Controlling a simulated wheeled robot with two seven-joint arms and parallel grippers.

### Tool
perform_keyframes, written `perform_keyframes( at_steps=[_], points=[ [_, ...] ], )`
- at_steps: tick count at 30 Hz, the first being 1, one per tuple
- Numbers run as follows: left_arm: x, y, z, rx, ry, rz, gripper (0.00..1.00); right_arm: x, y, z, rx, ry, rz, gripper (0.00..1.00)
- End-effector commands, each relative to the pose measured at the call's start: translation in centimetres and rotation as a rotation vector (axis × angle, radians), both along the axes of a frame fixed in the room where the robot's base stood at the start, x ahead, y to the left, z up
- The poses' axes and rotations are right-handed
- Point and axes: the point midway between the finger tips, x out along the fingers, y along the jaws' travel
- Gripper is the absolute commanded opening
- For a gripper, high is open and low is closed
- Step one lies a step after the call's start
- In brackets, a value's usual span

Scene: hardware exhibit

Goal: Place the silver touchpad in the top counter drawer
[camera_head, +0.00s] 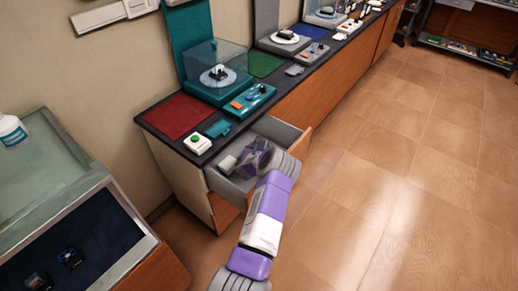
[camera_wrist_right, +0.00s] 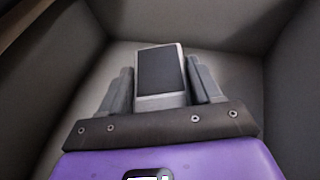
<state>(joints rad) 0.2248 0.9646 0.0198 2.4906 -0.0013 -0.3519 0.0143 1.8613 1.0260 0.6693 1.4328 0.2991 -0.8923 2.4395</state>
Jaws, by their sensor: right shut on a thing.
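The silver touchpad (camera_wrist_right: 160,72), a small silver block with a dark face, shows in the right wrist view between the two grey fingers of my right gripper (camera_wrist_right: 161,88). The gripper is shut on it. In the head view my right gripper (camera_head: 238,162) is inside the open top counter drawer (camera_head: 277,130), low between its grey walls. The drawer floor shows close behind the touchpad in the wrist view; I cannot tell whether they touch. In the head view the touchpad is hard to make out by the gripper. My left gripper is not in view.
The dark counter top (camera_head: 168,142) above the drawer holds a red mat (camera_head: 180,116), a white box with a green button (camera_head: 196,143), a teal control panel (camera_head: 247,98) and a clear display case (camera_head: 215,70). A glass showcase (camera_head: 45,180) stands at left. The tiled floor at right is clear.

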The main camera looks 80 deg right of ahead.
Motion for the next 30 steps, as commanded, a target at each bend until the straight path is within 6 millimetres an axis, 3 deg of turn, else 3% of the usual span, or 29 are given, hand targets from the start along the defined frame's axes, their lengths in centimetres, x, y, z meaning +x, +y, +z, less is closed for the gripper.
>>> perform_keyframes(
  at_steps=[16,17,21,30],
  points=[
    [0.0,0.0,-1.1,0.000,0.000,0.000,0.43,0.0,0.0,-1.2,-0.001,0.000,0.001,0.30],
    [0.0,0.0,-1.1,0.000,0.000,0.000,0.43,0.0,0.0,-1.2,0.000,0.000,0.001,0.68],
    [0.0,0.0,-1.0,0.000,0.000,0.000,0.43,0.0,0.0,-1.2,0.000,0.000,0.001,0.89],
    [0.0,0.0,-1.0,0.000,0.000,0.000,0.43,0.0,0.0,-1.1,0.000,0.000,0.001,0.89]
  ],
)
